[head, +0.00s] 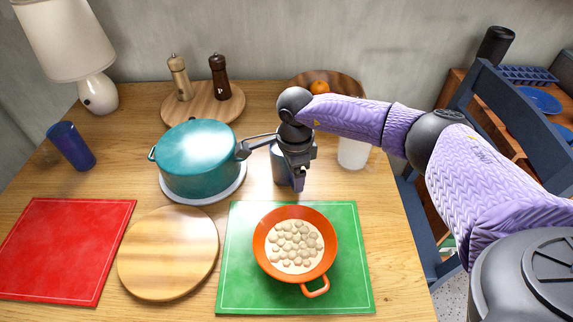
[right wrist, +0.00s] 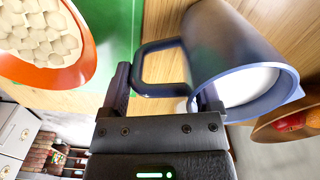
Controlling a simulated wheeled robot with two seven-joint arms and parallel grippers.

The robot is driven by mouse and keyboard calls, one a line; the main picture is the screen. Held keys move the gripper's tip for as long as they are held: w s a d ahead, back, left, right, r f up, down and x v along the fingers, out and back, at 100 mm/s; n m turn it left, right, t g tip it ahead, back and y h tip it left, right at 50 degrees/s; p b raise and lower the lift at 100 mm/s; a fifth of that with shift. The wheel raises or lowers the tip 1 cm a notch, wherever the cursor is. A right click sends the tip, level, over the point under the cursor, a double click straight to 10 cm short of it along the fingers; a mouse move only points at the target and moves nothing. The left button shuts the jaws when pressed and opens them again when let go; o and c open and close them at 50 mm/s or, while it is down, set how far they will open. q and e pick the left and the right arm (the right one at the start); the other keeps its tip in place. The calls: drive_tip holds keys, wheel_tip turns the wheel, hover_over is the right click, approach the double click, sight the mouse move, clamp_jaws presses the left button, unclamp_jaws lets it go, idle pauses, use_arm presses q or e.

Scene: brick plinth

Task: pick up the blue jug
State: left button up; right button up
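The blue jug (head: 281,168) stands on the table right of the teal pot, partly hidden behind my right gripper (head: 298,182) in the head view. In the right wrist view the jug (right wrist: 225,45) is grey-blue, with a pale rim, white inside and a dark loop handle (right wrist: 150,88). My right gripper (right wrist: 165,98) is open there, its two fingers spread apart with the handle loop between them. I cannot tell whether either finger touches the jug. My left gripper is not in view.
A teal pot (head: 195,160) stands close left of the gripper. An orange pan (head: 263,225) lies on a green mat (head: 235,285) in front. A white cup (head: 353,154) and a fruit bowl (head: 350,88) are behind right. A dark blue cup (head: 70,146) stands far left.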

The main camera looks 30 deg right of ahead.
clamp_jaws()
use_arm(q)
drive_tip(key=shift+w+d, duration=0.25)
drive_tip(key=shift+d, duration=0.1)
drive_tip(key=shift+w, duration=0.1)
use_arm(e)
drive_tip(key=shift+r, duration=0.1)
wheel_tip(320, 180, up, 8)
drive_tip(key=p, duration=0.2)
drive_tip(key=shift+f+p, duration=0.25)
drive_tip(key=shift+p, duration=0.1)
drive_tip(key=shift+r, duration=0.85)
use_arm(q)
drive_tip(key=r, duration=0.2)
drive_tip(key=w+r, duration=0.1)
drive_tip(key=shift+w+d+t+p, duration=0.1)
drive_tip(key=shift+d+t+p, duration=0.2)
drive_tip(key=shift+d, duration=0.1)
use_arm(e)
drive_tip(key=shift+r, duration=0.3)
